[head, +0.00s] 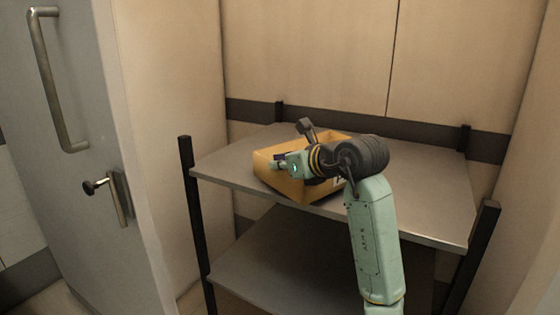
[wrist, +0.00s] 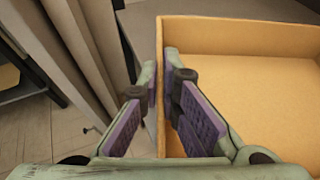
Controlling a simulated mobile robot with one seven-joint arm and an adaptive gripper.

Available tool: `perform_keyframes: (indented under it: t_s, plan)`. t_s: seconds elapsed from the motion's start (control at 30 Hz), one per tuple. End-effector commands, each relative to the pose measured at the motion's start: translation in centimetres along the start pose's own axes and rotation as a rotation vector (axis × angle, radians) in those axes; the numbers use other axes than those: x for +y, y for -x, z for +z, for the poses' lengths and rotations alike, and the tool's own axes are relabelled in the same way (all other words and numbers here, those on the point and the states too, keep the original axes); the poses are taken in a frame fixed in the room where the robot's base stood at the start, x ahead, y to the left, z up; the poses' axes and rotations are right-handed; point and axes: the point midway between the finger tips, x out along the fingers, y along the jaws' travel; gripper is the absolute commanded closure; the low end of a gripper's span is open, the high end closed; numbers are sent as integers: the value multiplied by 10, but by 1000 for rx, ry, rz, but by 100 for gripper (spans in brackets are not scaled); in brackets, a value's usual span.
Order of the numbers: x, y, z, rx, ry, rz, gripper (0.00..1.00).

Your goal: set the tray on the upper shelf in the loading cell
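The tray (head: 322,191) is an open, shallow yellow-orange box. It is at the upper shelf (head: 420,205) of a grey rack, with its near corner at the front edge; I cannot tell whether its base fully rests there. My gripper (head: 276,163) is at the tray's left wall. In the wrist view, the fingers of my gripper (wrist: 161,68) straddle the wall of the tray (wrist: 235,38), one inside and one outside, with the tips close against it. The gripper looks shut on this wall. The tray's visible inside is empty. My arm hides part of its right side.
The lower shelf (head: 285,255) looks bare where it shows. Black posts (head: 195,215) stand at the rack's corners. A grey door (head: 75,150) with a handle stands at the left. The upper shelf is clear to the right of the tray. Walls close in the back and right.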

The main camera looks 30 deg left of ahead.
Motion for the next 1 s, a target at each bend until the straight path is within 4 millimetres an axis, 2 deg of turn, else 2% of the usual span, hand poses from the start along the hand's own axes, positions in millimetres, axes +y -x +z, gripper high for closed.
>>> perform_keyframes:
  t_s: [0.13, 1.0]
  plan:
    - [1, -4, -9, -2, 2, 0, 100]
    - [0, -7, -18, -2, 2, -1, 100]
